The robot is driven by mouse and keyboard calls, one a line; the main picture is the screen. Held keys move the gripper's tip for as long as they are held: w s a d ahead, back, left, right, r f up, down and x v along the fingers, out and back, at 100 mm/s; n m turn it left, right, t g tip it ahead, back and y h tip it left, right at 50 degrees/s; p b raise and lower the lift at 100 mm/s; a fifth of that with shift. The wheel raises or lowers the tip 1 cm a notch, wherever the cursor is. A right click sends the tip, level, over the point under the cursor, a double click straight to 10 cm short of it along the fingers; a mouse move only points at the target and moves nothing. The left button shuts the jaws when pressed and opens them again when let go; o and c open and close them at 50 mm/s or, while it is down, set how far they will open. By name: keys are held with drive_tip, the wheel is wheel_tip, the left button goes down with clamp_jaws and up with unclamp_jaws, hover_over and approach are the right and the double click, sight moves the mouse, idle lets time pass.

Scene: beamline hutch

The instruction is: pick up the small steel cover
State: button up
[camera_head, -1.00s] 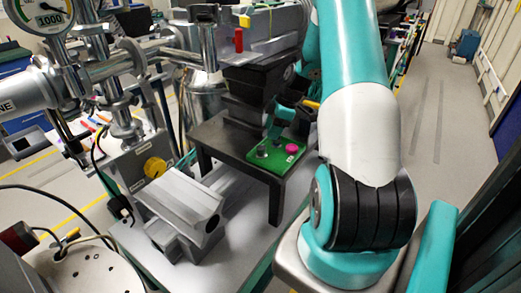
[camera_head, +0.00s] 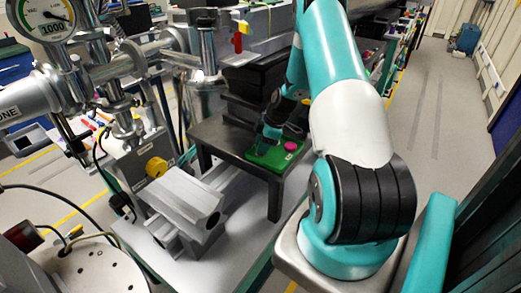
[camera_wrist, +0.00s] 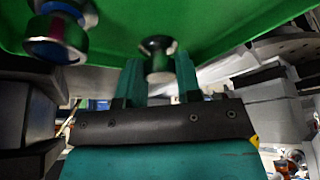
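A small shiny steel piece (camera_wrist: 158,48), which looks like the small steel cover, stands on the green tray (camera_wrist: 215,25) in the wrist view. My gripper (camera_wrist: 160,68) has its two teal fingers apart, one on each side of this piece. I cannot tell whether they touch it. A second, larger round steel piece (camera_wrist: 55,38) is to the left in the wrist view. In the head view my gripper (camera_head: 271,133) is low over the left part of the green tray (camera_head: 273,164) and hides most of the steel pieces there.
A magenta knob (camera_head: 291,146) is on the tray, right of my gripper. The tray lies on a dark raised table (camera_head: 212,130) with black blocks behind it. A grey metal rail block (camera_head: 183,200) stands in front, and a pressure gauge (camera_head: 48,14) is at upper left.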

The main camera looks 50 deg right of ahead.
drive_tip(key=shift+c, duration=1.4)
drive_tip(key=shift+r, duration=0.15)
wheel_tip(320, 180, up, 20)
drive_tip(key=b, duration=0.2)
